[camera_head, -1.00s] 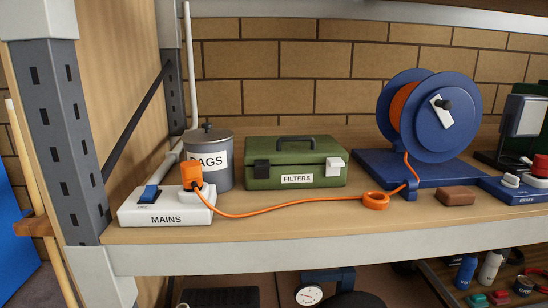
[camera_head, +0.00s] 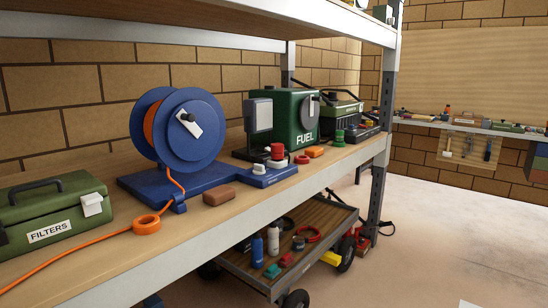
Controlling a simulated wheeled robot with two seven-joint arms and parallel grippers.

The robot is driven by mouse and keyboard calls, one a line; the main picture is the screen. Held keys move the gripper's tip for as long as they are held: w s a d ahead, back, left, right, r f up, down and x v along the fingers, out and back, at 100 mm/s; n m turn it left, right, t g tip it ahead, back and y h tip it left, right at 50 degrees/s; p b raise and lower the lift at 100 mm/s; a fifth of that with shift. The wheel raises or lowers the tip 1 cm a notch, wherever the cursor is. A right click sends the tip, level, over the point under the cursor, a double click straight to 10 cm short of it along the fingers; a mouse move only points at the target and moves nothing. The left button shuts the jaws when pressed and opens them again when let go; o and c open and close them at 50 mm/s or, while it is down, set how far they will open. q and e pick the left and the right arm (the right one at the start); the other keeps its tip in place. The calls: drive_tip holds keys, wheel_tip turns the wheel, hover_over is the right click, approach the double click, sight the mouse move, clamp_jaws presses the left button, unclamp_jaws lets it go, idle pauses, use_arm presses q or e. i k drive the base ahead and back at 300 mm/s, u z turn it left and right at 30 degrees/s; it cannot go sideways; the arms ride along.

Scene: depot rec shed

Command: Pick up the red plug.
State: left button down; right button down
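I cannot tell for sure which thing is the red plug. A small red piece (camera_head: 287,259) lies beside a teal piece (camera_head: 272,271) on the low cart under the shelf. A red knob-like piece (camera_head: 277,152) stands on the shelf at the blue base plate, beside a white piece (camera_head: 259,168). Neither of my grippers is in view.
The shelf holds a green FILTERS box (camera_head: 60,215), a blue cable reel (camera_head: 178,130), a brown block (camera_head: 219,197) and a green FUEL can (camera_head: 290,115). The cart (camera_head: 262,284) carries bottles and a red coil (camera_head: 308,233).

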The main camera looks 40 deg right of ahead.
sight(277, 153)
drive_tip(key=z, duration=2.35)
drive_tip(key=i, duration=2.5)
drive_tip(key=u, duration=3.15)
